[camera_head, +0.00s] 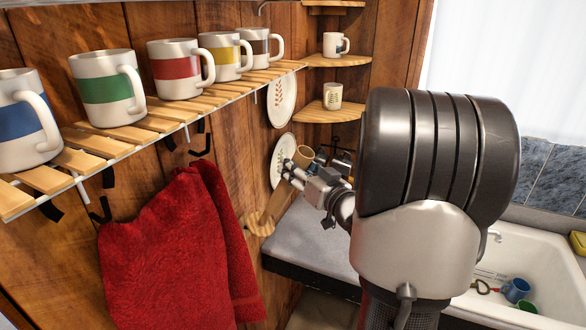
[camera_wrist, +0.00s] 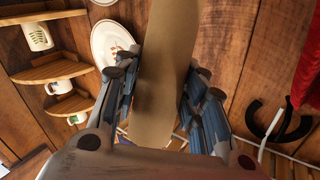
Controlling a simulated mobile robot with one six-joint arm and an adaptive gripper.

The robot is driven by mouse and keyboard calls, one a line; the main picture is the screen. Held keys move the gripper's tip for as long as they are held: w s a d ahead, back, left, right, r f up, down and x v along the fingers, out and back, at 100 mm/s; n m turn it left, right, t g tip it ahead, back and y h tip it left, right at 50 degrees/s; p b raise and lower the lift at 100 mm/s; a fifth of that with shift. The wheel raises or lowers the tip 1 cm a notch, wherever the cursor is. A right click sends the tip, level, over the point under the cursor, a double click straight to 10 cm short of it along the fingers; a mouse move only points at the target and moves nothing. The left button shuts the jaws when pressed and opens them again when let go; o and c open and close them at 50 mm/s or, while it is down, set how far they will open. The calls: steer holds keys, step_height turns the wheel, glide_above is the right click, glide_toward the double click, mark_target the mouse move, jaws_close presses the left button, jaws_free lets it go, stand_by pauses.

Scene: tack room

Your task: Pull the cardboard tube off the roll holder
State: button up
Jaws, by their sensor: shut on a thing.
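The cardboard tube (camera_wrist: 168,60) is tan and runs lengthwise between my fingers in the wrist view. In the head view its upper end (camera_head: 303,155) shows just above my gripper (camera_head: 300,177). My gripper, seen also in the wrist view (camera_wrist: 158,85), is shut on the tube, with a finger on each side. The roll holder (camera_head: 261,224) appears to be the round wooden base on the wall, below and left of my gripper. A tan length slants up from it towards my fingers. I cannot tell whether this is peg or tube, or whether the tube is still around the holder.
A slatted shelf (camera_head: 160,124) with several mugs runs along the wall at left. A red towel (camera_head: 180,255) hangs below it. Plates (camera_head: 281,160) are on the wall behind my gripper. A grey bench top (camera_head: 315,240) lies below, and a white sink (camera_head: 545,265) stands at right.

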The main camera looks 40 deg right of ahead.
steer(key=shift+s+d+r+p, duration=0.3)
steer(key=shift+s+r+p, duration=0.4)
steer(key=shift+r+p, duration=0.8)
steer(key=shift+s+d+r+p, duration=0.25)
steer(key=shift+s+r+p, duration=0.65)
steer(key=shift+r, duration=0.85)
steer(key=shift+s+d+r+p, duration=0.3)
steer(key=shift+s+r+p, duration=0.2)
steer(key=shift+r+p, duration=1.1)
